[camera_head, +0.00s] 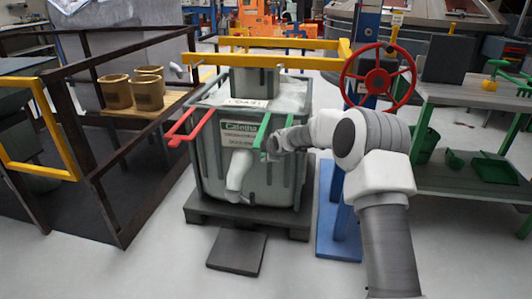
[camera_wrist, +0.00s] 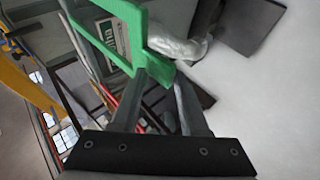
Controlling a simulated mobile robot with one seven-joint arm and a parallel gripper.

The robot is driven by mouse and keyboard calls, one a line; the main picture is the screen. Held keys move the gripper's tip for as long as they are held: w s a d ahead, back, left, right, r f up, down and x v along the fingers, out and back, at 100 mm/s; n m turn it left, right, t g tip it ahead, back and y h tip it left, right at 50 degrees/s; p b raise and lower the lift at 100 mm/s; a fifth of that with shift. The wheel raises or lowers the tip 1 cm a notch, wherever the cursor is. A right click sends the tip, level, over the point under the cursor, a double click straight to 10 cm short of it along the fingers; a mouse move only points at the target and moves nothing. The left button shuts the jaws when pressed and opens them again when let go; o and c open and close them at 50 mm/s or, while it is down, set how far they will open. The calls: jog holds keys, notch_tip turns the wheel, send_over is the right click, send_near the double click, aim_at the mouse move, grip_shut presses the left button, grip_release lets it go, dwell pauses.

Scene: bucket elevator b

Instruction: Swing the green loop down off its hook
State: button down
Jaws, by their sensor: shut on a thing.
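The green loop (camera_head: 263,132) is at the front right of a large grey bin (camera_head: 211,160). My gripper (camera_head: 268,151) is at the loop's near end, reached by my arm from the right. In the wrist view the green loop (camera_wrist: 133,38) is a flat angular frame, and its near corner sits between the fingertips of my gripper (camera_wrist: 161,76). The fingers are shut on that corner. The hook is not clear in either view, and my gripper partly covers the loop's end in the head view.
A red loop (camera_head: 191,128) sticks out at the bin's front left. A yellow bar (camera_head: 265,62) crosses above the bin. A blue post (camera_head: 367,38) with a red handwheel (camera_head: 378,77) stands close right. A dark plate (camera_head: 237,252) lies on the floor in front.

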jog(key=shift+w+d+r, duration=0.25)
jog(key=c, duration=0.9)
grip_release()
jog(key=shift+w+f, duration=0.1)
jog(key=shift+f, duration=0.05)
jog(key=p+v, duration=0.4)
jog(key=v, duration=1.3)
jog(key=shift+s+p, duration=0.3)
jog(key=shift+p, duration=0.1)
